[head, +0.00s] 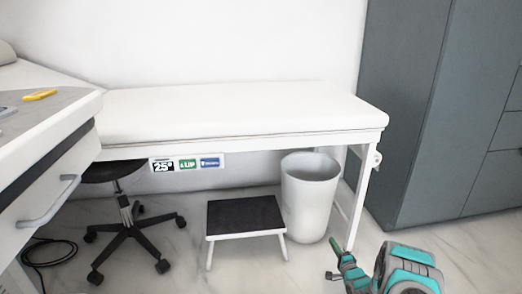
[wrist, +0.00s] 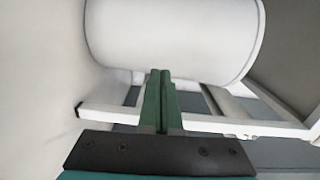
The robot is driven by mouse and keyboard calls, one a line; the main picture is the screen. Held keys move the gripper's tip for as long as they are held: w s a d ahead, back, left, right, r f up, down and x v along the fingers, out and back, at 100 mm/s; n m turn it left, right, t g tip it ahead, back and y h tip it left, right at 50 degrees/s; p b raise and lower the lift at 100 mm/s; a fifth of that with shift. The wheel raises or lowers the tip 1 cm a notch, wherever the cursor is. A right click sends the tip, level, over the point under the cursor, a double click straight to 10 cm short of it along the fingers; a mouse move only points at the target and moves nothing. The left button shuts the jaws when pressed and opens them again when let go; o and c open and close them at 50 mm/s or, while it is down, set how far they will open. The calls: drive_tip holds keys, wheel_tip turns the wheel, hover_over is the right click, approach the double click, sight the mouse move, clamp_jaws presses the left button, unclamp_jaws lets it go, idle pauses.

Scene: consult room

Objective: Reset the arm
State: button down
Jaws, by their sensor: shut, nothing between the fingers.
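My arm shows at the lower right of the head view, teal and grey, with my gripper (head: 340,255) at its end, low in front of the right end of the exam table. In the wrist view the two green fingers of my gripper (wrist: 160,75) are together, with nothing between them. Beyond the fingertips in that view is a large white rounded form, and a white frame crosses behind the fingers.
A white padded exam table (head: 230,112) stands along the wall. Below it are a white bin (head: 310,200), a black-topped step stool (head: 245,215) and a wheeled stool (head: 125,225). Grey cabinets (head: 410,110) stand right. A desk (head: 50,150) with a yellow item (head: 40,95) is left.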

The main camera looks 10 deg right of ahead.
wheel_tip(320, 180, up, 18)
drive_tip(key=s+a+n+g+h+p, duration=0.2)
drive_tip(key=n+g+h+p, duration=0.1)
drive_tip(key=n+g, duration=0.35)
drive_tip(key=s+a+r+n+g+p, duration=0.1)
drive_tip(key=s+a+r+n+g, duration=0.1)
drive_tip(key=s+a+r+g, duration=0.4)
drive_tip(key=s+a+r+n+g+p, duration=0.1)
drive_tip(key=s+a+r, duration=0.4)
drive_tip(key=s, duration=1.1)
drive_tip(key=s+a+r+n+g+y+p, duration=0.1)
drive_tip(key=s+a+r+n+g+p, duration=0.1)
drive_tip(key=s, duration=1.3)
drive_tip(key=s+a+r+n+g+p, duration=0.1)
drive_tip(key=s+a+r+n+g, duration=0.3)
drive_tip(key=s+a+r, duration=0.5)
drive_tip(key=s+r+n, duration=0.1)
drive_tip(key=s, duration=0.6)
drive_tip(key=shift+s, duration=0.3)
drive_tip(key=shift+a, duration=0.1)
